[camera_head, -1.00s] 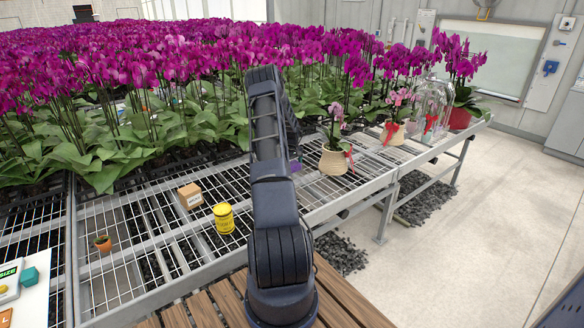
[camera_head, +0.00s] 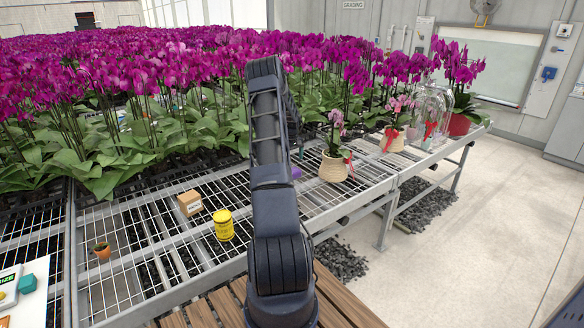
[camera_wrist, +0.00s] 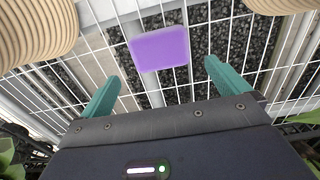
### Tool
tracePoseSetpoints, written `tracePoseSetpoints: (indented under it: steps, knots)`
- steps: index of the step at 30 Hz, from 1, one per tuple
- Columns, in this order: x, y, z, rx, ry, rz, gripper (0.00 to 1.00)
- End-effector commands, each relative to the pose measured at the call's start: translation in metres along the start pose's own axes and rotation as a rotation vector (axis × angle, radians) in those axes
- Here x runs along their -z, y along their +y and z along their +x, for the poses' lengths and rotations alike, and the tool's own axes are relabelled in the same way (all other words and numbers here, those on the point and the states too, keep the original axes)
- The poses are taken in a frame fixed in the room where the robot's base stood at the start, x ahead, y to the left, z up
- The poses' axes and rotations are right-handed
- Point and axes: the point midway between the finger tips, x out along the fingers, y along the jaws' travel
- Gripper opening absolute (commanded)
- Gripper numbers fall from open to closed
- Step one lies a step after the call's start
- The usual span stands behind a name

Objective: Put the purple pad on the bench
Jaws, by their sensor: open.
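The purple pad (camera_wrist: 160,48) is a small rounded square block. In the wrist view it appears to lie on the white wire mesh of the bench (camera_wrist: 215,38), just beyond the fingertips and apart from them. My gripper (camera_wrist: 160,78) is open and empty, with one teal finger on each side below the pad. In the head view only a bit of the pad (camera_head: 296,173) shows beside my arm, on the mesh bench (camera_head: 160,215).
A woven pot with an orchid (camera_head: 333,167) stands just right of the pad. Dense orchids fill the back. A glass cloche (camera_head: 432,110) stands farther right.

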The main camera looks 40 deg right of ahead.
Motion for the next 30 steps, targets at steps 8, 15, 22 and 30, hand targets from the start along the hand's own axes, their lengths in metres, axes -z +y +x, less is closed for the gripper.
tracePoseSetpoints:
  steps: [8,15,22,30]
  knots:
    - [0.0,0.0,-0.027,0.0,0.001,-0.001,1.0]
    - [0.002,-0.032,-0.072,0.001,0.027,0.007,1.0]
    - [-0.005,-0.1,-0.15,0.008,0.075,0.023,1.0]
    - [-0.031,-0.183,-0.229,0.018,0.127,0.032,1.0]
